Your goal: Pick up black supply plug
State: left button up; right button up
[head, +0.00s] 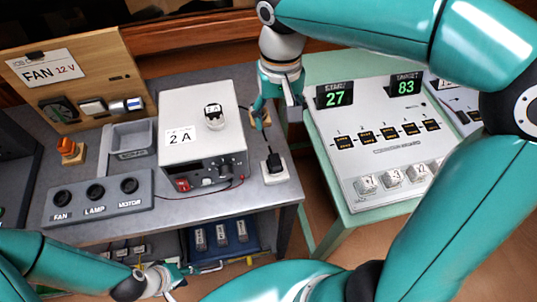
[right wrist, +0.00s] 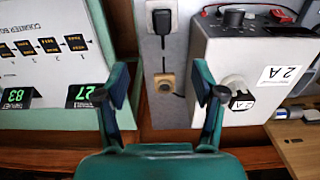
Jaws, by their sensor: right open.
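The black supply plug (head: 274,162) stands on a pale plate at the right end of the grey table, beside the white 2 A supply box (head: 201,125). In the right wrist view the plug (right wrist: 162,20) is at the top, its cord running to a tan round fitting (right wrist: 165,82). My right gripper (head: 268,112) is open and empty above the table, behind the plug in the head view. In the wrist view its fingers (right wrist: 160,93) are spread either side of the fitting, apart from the plug. My left gripper (head: 180,275) is low at the front left; its jaws are unclear.
A green table with a counter board (head: 375,140) stands to the right. A blue tray (head: 220,236) sits on the lower shelf.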

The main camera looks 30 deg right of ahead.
send_over(275, 158)
notch_tip(275, 158, down, 10)
jog(key=shift+w+r+b, duration=0.1)
jog(key=shift+w+b, duration=0.05)
jog(key=shift+b, duration=0.15)
jog(key=shift+f, duration=3)
jog(key=c, duration=1.2)
